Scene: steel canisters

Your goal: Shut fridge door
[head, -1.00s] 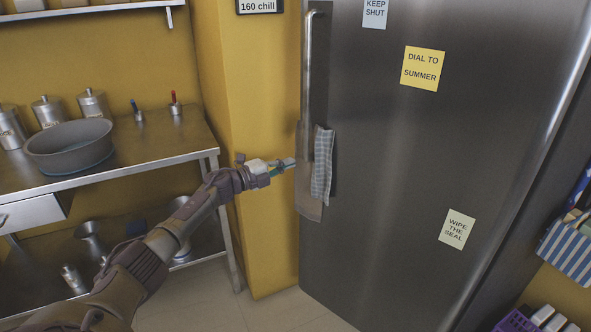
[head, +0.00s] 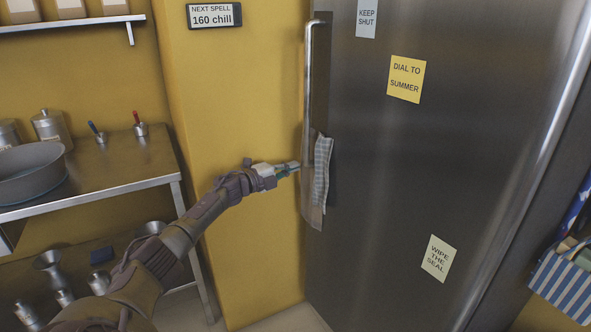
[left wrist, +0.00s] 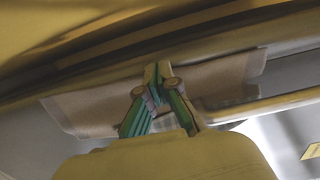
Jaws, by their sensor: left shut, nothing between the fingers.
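The fridge door (head: 380,190) is a tall dark steel panel filling the right half of the head view. Its long bar handle (head: 309,90) runs down the left side. A brown cloth and a checked cloth (head: 322,165) hang over the handle's lower part. I cannot tell whether the door is fully seated. My left gripper (head: 296,167) is shut and empty, its tips at the left edge of the cloths; contact is unclear. In the left wrist view its green-sided fingers (left wrist: 157,78) meet in front of the brown cloth (left wrist: 95,105). My right gripper is out of view.
A yellow wall (head: 255,110) with a sign (head: 214,15) stands left of the fridge. A steel bench (head: 120,165) with a grey basin (head: 30,173) and canisters stands further left. A blue-striped container (head: 563,282) is at the lower right.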

